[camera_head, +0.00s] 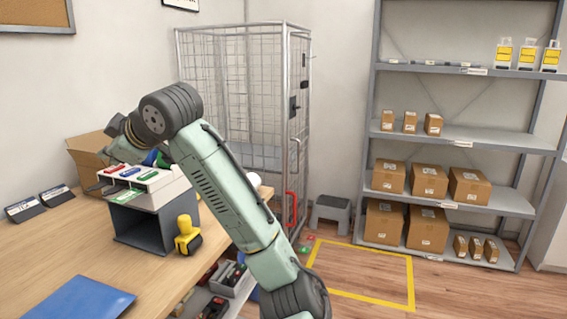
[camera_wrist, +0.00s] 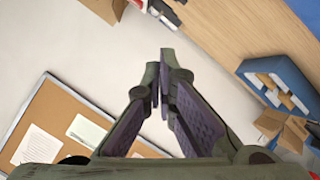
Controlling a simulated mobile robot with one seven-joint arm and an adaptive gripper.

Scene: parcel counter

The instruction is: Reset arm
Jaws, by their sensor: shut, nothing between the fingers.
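My arm shows in the head view, reaching up over the counter from the lower right and bending back down to the left behind the grey stand. In the wrist view my gripper (camera_wrist: 164,95) is shut, with its fingertips together and nothing between them. Past the fingers the wrist view shows white wall, a cork board (camera_wrist: 72,125) with papers, and part of the wooden counter (camera_wrist: 200,30). In the head view the gripper's fingers are hidden or too small to make out.
The wooden counter (camera_head: 50,255) bears a grey stand (camera_head: 140,225) with coloured items on top, a yellow stamp-like tool (camera_head: 187,236), a blue folder (camera_head: 80,302) and an open carton (camera_head: 88,150). A wire cage (camera_head: 262,95) and a shelf rack (camera_head: 460,140) with boxes stand beyond.

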